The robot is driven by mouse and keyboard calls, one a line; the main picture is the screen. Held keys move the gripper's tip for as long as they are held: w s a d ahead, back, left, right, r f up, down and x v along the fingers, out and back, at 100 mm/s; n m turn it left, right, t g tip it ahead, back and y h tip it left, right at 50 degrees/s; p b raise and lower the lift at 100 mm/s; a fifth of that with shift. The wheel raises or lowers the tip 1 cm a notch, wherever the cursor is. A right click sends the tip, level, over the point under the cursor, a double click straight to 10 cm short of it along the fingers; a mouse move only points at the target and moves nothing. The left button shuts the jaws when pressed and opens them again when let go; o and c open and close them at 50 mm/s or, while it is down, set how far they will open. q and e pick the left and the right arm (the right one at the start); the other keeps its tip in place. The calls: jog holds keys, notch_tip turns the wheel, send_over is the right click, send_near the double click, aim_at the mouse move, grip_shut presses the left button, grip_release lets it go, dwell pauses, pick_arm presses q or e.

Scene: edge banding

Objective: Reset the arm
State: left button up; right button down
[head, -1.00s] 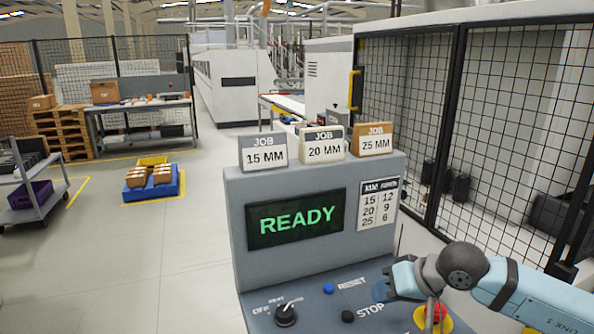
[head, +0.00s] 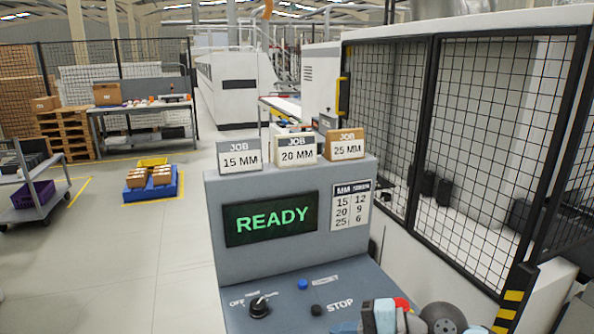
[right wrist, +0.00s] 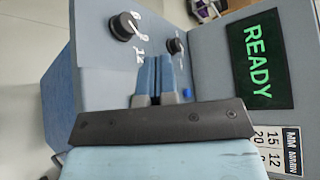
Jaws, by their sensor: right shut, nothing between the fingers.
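The grey control console (head: 225,270) stands in front of me with its screen (head: 270,218) showing green READY. My right gripper (head: 365,320) is low at the bottom edge of the head view, by the console's front right. In the right wrist view its two blue-grey fingers (right wrist: 158,68) lie together, shut and empty, over the panel. A red button (head: 402,303) is partly hidden behind my right gripper. My left gripper is out of view.
Three job cards, 15 MM (head: 240,155), 20 MM (head: 297,150) and 25 MM (head: 345,145), stand on the console top. A mesh-fenced enclosure (head: 480,150) closes off the right side. Open floor (head: 140,250) lies to the left, with a cart (head: 35,180) farther off.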

jog(key=s+d+f+n+t+h+p, duration=0.3)
jog(key=s+d+f+n+t+h, duration=0.1)
jog(key=s+f, duration=0.5)
jog(key=s+d+f+n+t+h+p, duration=0.4)
jog(key=s+d+f+n+h, duration=0.2)
jog(key=f, duration=0.7)
jog(key=s+d+h, duration=0.1)
jog(key=s+d, duration=0.1)
jog(key=s, duration=0.1)
jog(key=shift+s+f+n, duration=0.2)
jog(key=shift+s+n, duration=0.05)
jog(key=shift+n, duration=0.05)
